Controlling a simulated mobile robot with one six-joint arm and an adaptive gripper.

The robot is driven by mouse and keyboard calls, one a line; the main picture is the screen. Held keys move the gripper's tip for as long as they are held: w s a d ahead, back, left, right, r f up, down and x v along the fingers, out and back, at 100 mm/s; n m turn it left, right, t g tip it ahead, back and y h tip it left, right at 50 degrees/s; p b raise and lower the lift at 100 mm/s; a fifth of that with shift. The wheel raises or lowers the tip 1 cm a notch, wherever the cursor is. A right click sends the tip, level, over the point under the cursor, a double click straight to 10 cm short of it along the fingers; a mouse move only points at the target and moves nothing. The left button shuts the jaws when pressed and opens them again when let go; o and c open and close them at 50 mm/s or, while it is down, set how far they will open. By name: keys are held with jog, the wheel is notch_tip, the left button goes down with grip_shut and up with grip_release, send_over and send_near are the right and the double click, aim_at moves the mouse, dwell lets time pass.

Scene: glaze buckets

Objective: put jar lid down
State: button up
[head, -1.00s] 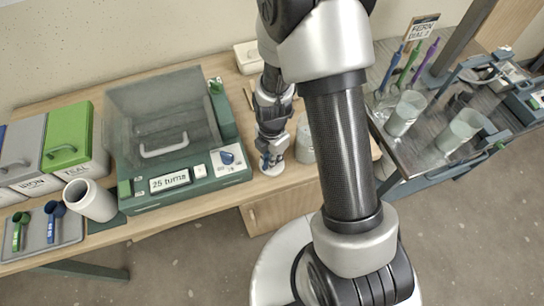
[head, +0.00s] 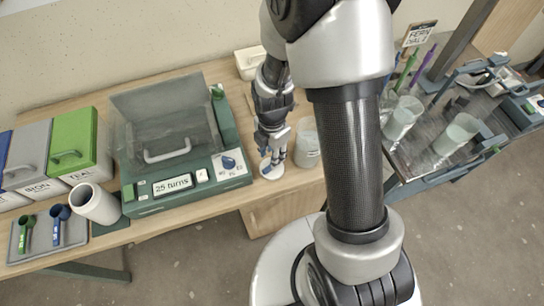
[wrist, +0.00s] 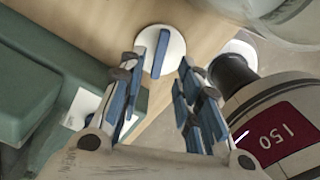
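The jar lid (head: 272,171) is a white disc with a blue bar handle. It appears to lie flat on the wooden table near its front edge, right of the green machine. In the wrist view the lid (wrist: 172,62) shows just beyond my fingertips, with its blue handle between their lines. My gripper (wrist: 160,80) is open, with a clear gap between each finger and the handle. In the head view my gripper (head: 271,150) points down just above the lid and partly covers it. A translucent jar (head: 307,153) stands close on the right.
The green machine (head: 190,197) with a clear hood and a "25 turns" display stands close left. A white cylinder (head: 97,205), a scoop tray (head: 75,236) and lidded bins (head: 72,143) are farther left. A metal cart (head: 415,165) with glasses stands right.

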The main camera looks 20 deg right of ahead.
notch_tip(320, 180, up, 14)
jog(key=m+t+p, duration=0.1)
jog(key=m+p, duration=0.1)
jog(key=m, duration=0.2)
jog(key=s+r+m+t, duration=0.3)
jog(key=s+r+m, duration=1.2)
jog(key=m, duration=0.3)
jog(key=shift+r+t, duration=0.3)
jog(key=shift+r, duration=0.3)
